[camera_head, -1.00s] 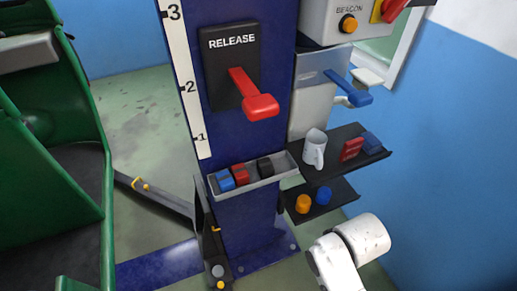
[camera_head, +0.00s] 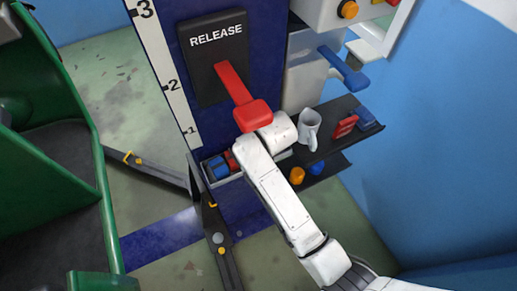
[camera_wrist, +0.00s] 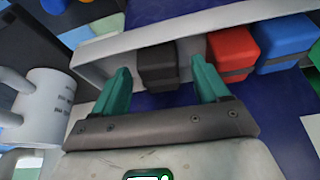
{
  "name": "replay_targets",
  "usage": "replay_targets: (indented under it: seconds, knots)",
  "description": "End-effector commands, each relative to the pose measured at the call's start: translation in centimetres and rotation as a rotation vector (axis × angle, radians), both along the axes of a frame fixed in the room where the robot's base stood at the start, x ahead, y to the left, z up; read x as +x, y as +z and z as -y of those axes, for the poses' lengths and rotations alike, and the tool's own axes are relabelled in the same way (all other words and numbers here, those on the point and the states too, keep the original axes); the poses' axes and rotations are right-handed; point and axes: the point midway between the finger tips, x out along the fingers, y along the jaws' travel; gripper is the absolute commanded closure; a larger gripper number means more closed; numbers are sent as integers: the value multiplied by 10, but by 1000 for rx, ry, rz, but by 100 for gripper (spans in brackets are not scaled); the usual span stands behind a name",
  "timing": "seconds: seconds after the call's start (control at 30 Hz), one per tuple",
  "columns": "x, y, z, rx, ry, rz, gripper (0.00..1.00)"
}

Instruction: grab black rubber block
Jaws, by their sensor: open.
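The black rubber block (camera_wrist: 158,67) sits in a grey tray (camera_wrist: 185,33) on the blue column. In the wrist view my gripper (camera_wrist: 160,80) is open, with one teal finger on each side of the block. The block is between or just beyond the fingertips; I cannot tell how deep the fingers reach. No grip on it shows. In the head view my white arm hides the block and my gripper; the tray's left end (camera_head: 224,181) still shows there.
A red block (camera_wrist: 230,52) and a blue block (camera_wrist: 282,40) lie in the same tray beside the black one. A white mug (camera_head: 309,129) stands on a shelf to the right. A red release lever (camera_head: 243,98) juts out above my arm.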

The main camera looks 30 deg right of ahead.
Motion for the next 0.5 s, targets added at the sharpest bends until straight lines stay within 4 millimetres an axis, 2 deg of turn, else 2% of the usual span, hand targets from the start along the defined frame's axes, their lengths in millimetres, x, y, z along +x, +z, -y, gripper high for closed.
replay_targets:
  seconds: [0.1, 0.2, 0.43, 0.5]
  knots:
    - [5, -13, 0, -1, 0, -3, 26]
    - [7, -19, 1, 0, 1, -1, 26]
    - [7, -20, 1, 0, 1, 0, 26]
    - [7, -20, 1, 0, 0, 0, 31]
